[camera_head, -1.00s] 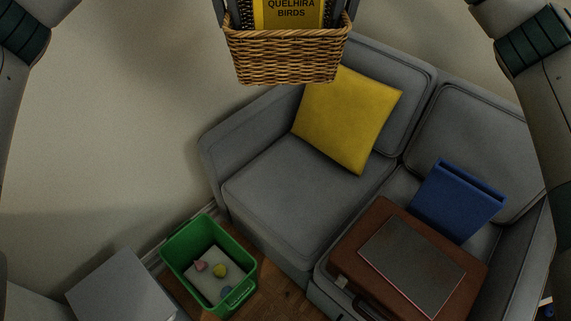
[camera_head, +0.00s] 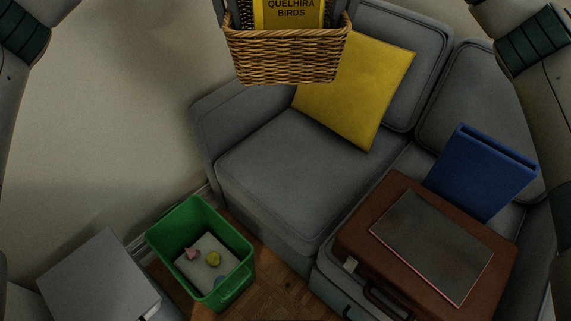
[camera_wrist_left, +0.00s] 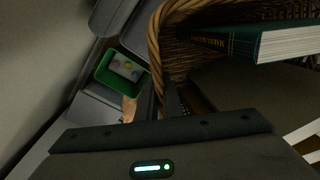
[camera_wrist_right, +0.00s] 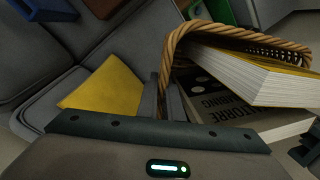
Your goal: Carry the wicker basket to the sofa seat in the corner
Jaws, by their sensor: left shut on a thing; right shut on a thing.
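The wicker basket (camera_head: 286,56) hangs in the air at the top of the head view, upright, with a yellow book (camera_head: 290,14) standing in it. In the left wrist view my left gripper (camera_wrist_left: 165,100) is shut on the basket's rim (camera_wrist_left: 157,50), and a green book (camera_wrist_left: 255,42) lies inside. In the right wrist view my right gripper (camera_wrist_right: 165,98) is shut on the opposite rim (camera_wrist_right: 180,38), beside several books. The grey sofa (camera_head: 285,175) stands below and beyond the basket. Its left corner seat is bare, with a yellow cushion (camera_head: 358,95) against the backrest.
A brown suitcase (camera_head: 365,215) with a flat grey item on top lies on the right seat, beside a blue binder (camera_head: 480,170). A green bin (camera_head: 238,285) with small things inside stands on the floor left of the sofa. A grey box (camera_head: 95,275) is at lower left.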

